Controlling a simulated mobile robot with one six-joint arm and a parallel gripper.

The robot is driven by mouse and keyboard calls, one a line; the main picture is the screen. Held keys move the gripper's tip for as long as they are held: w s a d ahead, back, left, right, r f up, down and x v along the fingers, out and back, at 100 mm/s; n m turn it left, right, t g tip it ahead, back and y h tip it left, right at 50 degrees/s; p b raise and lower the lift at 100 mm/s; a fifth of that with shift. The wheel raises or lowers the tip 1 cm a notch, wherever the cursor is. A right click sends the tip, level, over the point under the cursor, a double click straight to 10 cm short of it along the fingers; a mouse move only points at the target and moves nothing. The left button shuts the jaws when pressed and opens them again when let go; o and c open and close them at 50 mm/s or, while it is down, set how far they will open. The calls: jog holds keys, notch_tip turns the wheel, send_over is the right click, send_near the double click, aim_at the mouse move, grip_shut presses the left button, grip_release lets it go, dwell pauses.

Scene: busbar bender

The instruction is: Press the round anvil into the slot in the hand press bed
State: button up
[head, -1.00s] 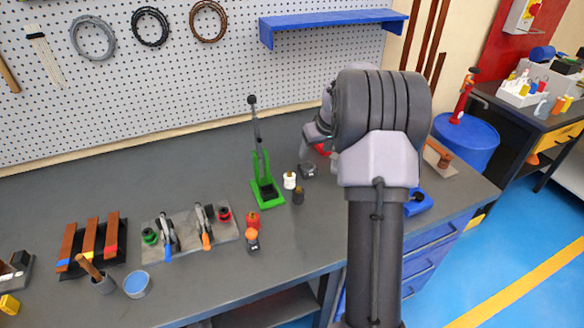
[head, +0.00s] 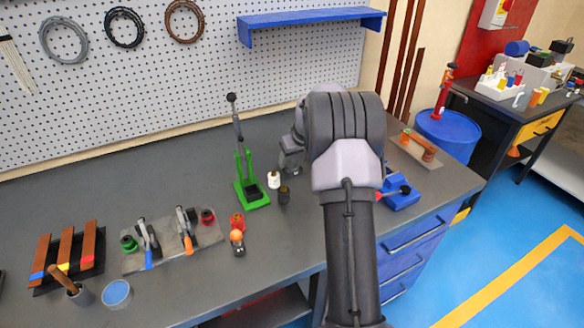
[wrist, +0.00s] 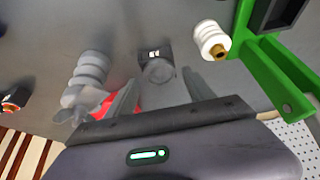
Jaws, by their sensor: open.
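The green hand press (head: 250,190) stands upright on the bench with its dark lever raised. Part of its green frame, with a dark square bed (wrist: 280,12), shows at the upper right of the wrist view. My gripper (wrist: 157,92) is open, fingers pointing at the bench. A dark round piece with a small bright mark (wrist: 158,68) lies between and beyond the fingertips; it may be the round anvil, and I see no contact. In the head view my gripper (head: 291,163) is right of the press, partly hidden by my arm.
A grey ribbed piece (wrist: 88,78) is left of my fingers. Red-orange pieces (head: 237,228) and a clamp plate (head: 172,242) sit left.

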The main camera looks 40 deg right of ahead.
aim_at(294, 167)
grip_shut()
jog(key=shift+r+p, duration=1.1)
jog(key=shift+r, duration=0.5)
notch_tip(294, 167, up, 5)
jog(key=p, duration=0.3)
jog(key=shift+p, duration=0.3)
jog(key=a+p, duration=0.2)
jog(key=a, duration=0.3)
jog(key=s+a+r+p, duration=0.1)
jog(key=a+p, duration=0.2)
jog(key=a, duration=0.3)
jog(key=s+a+p, duration=0.1)
jog(key=a+p, duration=0.1)
jog(key=a, duration=0.4)
jog(key=shift+r, duration=0.4)
